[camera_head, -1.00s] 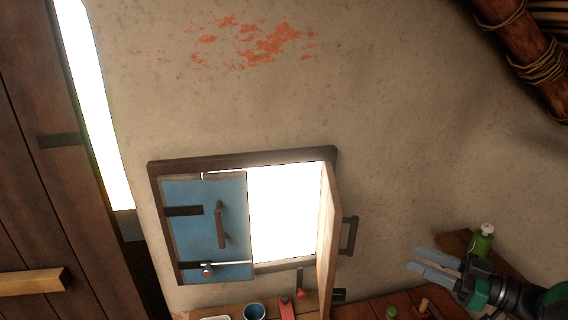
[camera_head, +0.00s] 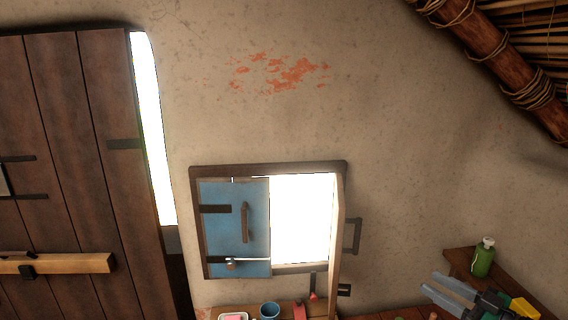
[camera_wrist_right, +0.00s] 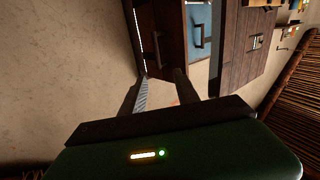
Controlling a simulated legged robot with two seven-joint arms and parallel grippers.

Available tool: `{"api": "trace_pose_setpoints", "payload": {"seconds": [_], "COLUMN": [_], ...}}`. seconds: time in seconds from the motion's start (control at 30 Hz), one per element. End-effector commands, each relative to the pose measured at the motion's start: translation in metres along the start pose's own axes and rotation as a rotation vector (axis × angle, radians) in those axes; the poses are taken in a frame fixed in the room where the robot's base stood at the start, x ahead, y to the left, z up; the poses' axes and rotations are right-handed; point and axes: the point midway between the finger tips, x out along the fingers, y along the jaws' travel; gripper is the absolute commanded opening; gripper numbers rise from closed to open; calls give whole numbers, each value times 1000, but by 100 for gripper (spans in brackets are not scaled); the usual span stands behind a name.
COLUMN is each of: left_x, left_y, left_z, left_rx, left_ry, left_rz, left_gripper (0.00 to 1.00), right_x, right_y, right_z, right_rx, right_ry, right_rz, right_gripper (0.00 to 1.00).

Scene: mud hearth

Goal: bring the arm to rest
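My right gripper (camera_head: 452,292) is at the lower right of the head view, in front of a shelf. Its two fingers are apart with nothing between them. In the right wrist view its fingers (camera_wrist_right: 160,95) also stand apart and empty, pointing toward the wall and the window. My left gripper is in neither view. A wall window (camera_head: 300,220) has one blue shutter (camera_head: 225,250) across its left half. The other shutter (camera_head: 338,245) is swung out, seen edge-on.
A green bottle (camera_head: 483,258) stands on the wooden shelf (camera_head: 458,262) just beyond my right gripper. A blue cup (camera_head: 269,310) sits below the window. A plank door (camera_head: 90,180) with a wooden bar (camera_head: 80,263) is at left. A roof beam (camera_head: 500,70) crosses the upper right.

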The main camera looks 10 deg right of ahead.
Motion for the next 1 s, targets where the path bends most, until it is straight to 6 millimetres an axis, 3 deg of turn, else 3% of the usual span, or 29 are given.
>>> {"api": "trace_pose_setpoints", "payload": {"seconds": [0.27,0.37,0.43,0.47,0.57,0.7,0.83,0.9,1.0], "left_x": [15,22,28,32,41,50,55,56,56], "left_y": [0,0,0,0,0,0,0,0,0], "left_z": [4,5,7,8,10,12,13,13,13], "left_rx": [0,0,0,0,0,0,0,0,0], "left_ry": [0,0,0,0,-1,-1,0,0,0], "left_rz": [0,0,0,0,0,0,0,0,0], "left_gripper": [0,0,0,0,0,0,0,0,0], "right_x": [56,70,77,78,65,24,-15,-29,-39], "right_y": [13,8,-7,-18,-77,-174,-248,-272,-288], "right_z": [31,57,87,104,169,234,264,270,274], "right_rx": [-32,-10,27,49,148,274,355,382,401], "right_ry": [-101,-196,-306,-368,-631,-971,-1195,-1267,-1315], "right_rz": [270,385,462,492,548,504,420,385,361], "right_gripper": [37,37,37,37,37,37,37,37,37]}}
